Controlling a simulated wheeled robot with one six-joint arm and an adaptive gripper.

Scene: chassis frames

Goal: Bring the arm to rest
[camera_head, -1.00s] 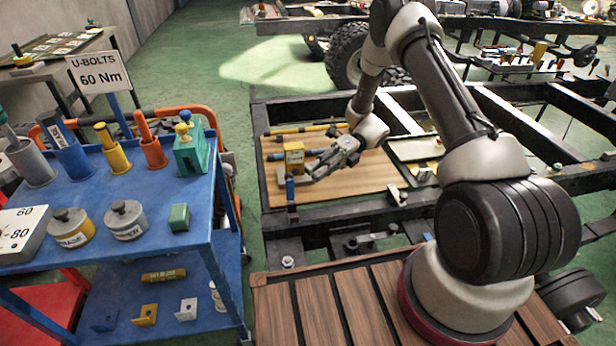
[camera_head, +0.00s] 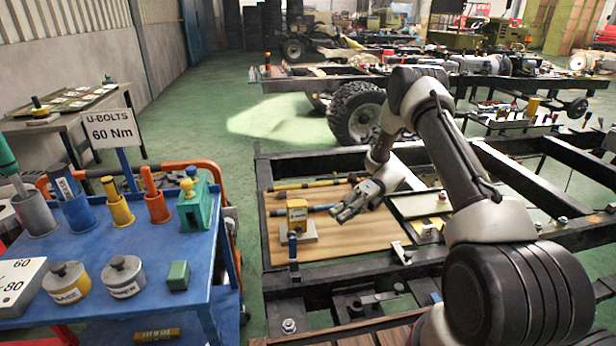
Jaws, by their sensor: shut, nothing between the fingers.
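My gripper (camera_head: 345,212) is shut and empty. It hangs over the brown wooden board (camera_head: 375,235) on the dark chassis frame, with the arm bent down from its elbow. The yellow block-shaped device (camera_head: 297,212) stands on the board to the left of my gripper, apart from it. A blue-handled tool (camera_head: 292,245) stands at the board's left front edge.
A blue cart (camera_head: 175,255) on the left holds cups of tools, tins and a green fixture (camera_head: 195,205). A sign (camera_head: 108,129) rises behind it. Black chassis rails (camera_head: 520,172) lie around the board. Green floor (camera_head: 225,105) is open behind.

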